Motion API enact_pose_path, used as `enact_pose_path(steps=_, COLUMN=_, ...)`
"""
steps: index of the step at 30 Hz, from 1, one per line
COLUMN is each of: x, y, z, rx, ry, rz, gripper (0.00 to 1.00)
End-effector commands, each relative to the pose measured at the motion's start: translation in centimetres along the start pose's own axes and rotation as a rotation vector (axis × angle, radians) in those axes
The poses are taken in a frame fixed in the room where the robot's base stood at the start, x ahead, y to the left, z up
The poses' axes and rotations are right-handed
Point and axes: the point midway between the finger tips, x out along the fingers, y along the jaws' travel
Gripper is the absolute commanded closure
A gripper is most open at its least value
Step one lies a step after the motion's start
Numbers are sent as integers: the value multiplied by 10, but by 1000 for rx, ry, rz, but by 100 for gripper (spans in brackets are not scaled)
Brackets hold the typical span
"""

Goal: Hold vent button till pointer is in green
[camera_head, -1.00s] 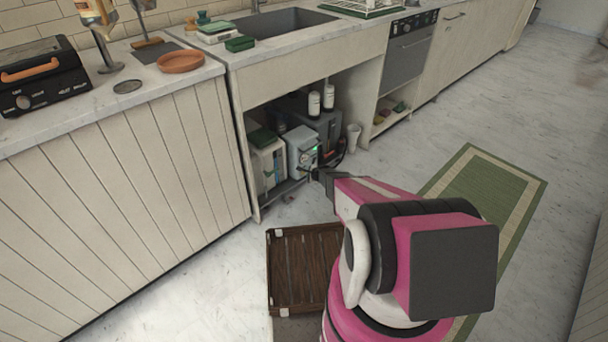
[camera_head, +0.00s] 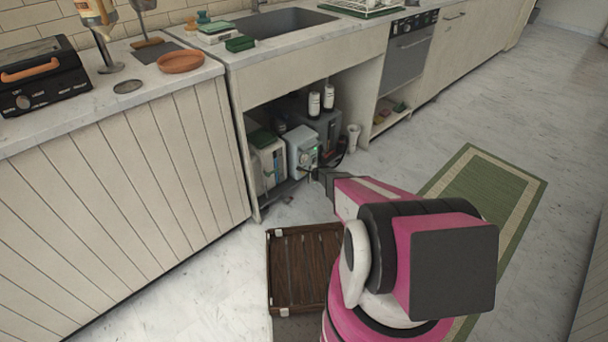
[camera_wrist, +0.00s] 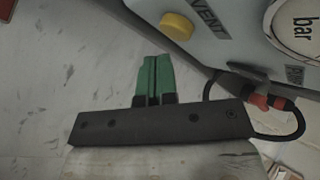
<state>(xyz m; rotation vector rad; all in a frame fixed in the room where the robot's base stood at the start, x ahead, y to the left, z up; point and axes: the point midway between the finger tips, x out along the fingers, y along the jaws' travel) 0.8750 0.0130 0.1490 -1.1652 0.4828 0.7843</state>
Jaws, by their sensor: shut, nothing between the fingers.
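The yellow vent button (camera_wrist: 177,26) sits on a grey-blue panel beside the VENT label (camera_wrist: 209,18) in the wrist view. The round gauge (camera_wrist: 298,24) marked "bar" is cut off at the upper right corner; its pointer and green zone are not visible. My gripper (camera_wrist: 154,58) is shut and empty, its green fingertips apart from the button and below it in the picture. In the head view, the pale unit (camera_head: 301,143) stands under the sink, with my gripper (camera_head: 312,172) just in front of it; the gauge there is too small to read.
A black cable loop with a red part (camera_wrist: 259,101) lies right of the fingers. White boxes (camera_head: 267,162) and a dark machine (camera_head: 322,128) crowd the open cabinet. A brown slatted crate (camera_head: 300,265) lies on the floor in front.

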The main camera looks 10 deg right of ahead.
Motion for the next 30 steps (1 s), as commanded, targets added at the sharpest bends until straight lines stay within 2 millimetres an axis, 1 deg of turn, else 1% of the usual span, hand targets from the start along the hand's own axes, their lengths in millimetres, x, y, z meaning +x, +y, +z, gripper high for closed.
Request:
enact_pose_path(steps=8, x=0, y=0, z=0, rx=0, ry=0, rz=0, gripper=100)
enact_pose_path(steps=16, x=6, y=-4, z=4, rx=0, ry=0, rz=0, gripper=100)
enact_pose_path(steps=30, x=6, y=-5, z=5, rx=0, ry=0, rz=0, gripper=100)
